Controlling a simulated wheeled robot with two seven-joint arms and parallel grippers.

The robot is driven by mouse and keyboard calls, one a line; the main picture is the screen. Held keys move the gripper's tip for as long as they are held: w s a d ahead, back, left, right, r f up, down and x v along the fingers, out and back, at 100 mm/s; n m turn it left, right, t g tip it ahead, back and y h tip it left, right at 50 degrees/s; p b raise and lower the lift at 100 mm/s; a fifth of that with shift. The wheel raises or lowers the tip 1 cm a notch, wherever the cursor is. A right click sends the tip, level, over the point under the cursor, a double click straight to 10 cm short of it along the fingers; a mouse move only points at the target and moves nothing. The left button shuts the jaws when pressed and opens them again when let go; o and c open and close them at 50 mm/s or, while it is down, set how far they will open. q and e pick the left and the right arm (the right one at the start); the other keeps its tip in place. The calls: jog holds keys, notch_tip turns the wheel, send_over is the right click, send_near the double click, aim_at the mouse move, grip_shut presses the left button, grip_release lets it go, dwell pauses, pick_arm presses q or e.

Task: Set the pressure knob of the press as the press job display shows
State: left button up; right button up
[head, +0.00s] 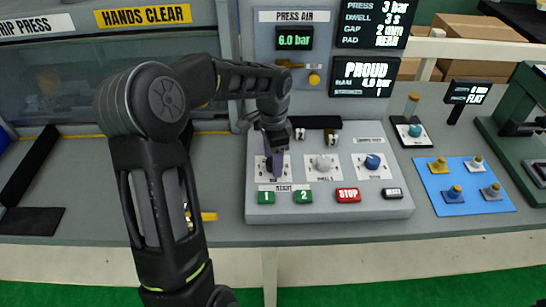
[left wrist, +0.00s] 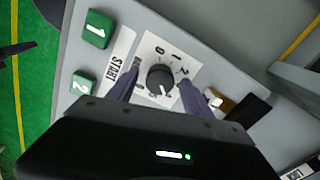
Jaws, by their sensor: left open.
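The press job display (head: 373,22) reads PRESS 3 bar, DWELL 3 s, GAP 2 mm, PAD REAR. The leftmost dial on the grey press panel (head: 230,214) is mostly hidden by my left gripper (head: 275,165) in the head view. In the left wrist view, its dark round knob (left wrist: 160,79) sits on a white numbered plate. A white pointer mark shows on the knob's lower side; the exact number it points to is hard to tell. My left gripper (left wrist: 160,92) is open, its fingers on either side of the knob. I cannot tell whether they touch it. My right gripper is not in view.
A white knob (head: 323,164) and a blue knob (head: 373,162) stand to the right. Green START buttons (head: 303,197) and a red STOP button (head: 348,195) lie in front. A second display (head: 364,76) reads PROUD, 4.0 bar.

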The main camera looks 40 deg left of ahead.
pick_arm(q)
grip_shut()
dwell(0.8)
